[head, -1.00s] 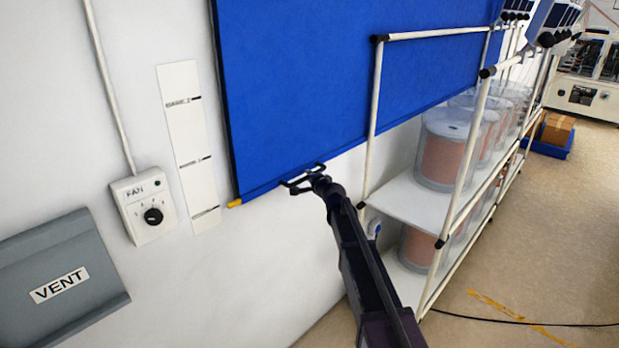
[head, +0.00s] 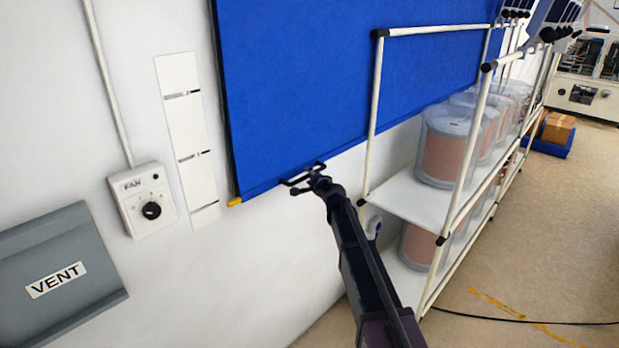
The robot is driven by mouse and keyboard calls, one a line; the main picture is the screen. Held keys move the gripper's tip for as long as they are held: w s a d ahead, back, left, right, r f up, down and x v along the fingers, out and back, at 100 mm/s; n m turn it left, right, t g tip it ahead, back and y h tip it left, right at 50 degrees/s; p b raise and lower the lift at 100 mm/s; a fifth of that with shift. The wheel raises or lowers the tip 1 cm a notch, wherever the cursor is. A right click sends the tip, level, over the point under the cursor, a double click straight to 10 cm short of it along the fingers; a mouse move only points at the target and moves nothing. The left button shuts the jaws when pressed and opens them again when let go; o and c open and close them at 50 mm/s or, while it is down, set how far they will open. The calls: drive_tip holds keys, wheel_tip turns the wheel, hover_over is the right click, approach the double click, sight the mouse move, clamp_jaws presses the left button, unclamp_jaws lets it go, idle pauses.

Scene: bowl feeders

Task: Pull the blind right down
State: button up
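The blue blind (head: 330,90) hangs on the white wall, its lower edge slanting across the view. Its bottom bar ends at the left in a yellow tip (head: 235,201), close to the lowest mark of the white marked strip (head: 184,125). My gripper (head: 304,180) is at the bottom bar, right of the yellow tip. Dark bars, perhaps a pull handle or my fingers, show there. They are too small and dark to tell whether my gripper is shut on anything. The blind's top is out of view.
A white-framed shelf rack (head: 402,205) with clear drums stands close to the right of my arm. A fan control box (head: 142,200) and a grey vent flap (head: 60,275) are on the wall at left. A dark cable (head: 500,319) lies on the floor.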

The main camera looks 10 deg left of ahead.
drive_tip(key=shift+w+r, duration=0.1)
drive_tip(key=shift+r, duration=0.05)
wheel_tip(320, 180, up, 3)
drive_tip(key=p, duration=0.3)
drive_tip(key=shift+r, duration=0.1)
wheel_tip(320, 180, up, 22)
drive_tip(key=p, duration=2.2)
drive_tip(key=p+v, duration=0.2)
drive_tip(key=v, duration=1.1)
drive_tip(key=shift+f, duration=0.35)
drive_tip(key=shift+f, duration=0.1)
drive_tip(key=shift+s+d+f, duration=0.15)
drive_tip(key=shift+s+f, duration=0.05)
drive_tip(key=shift+s, duration=0.2)
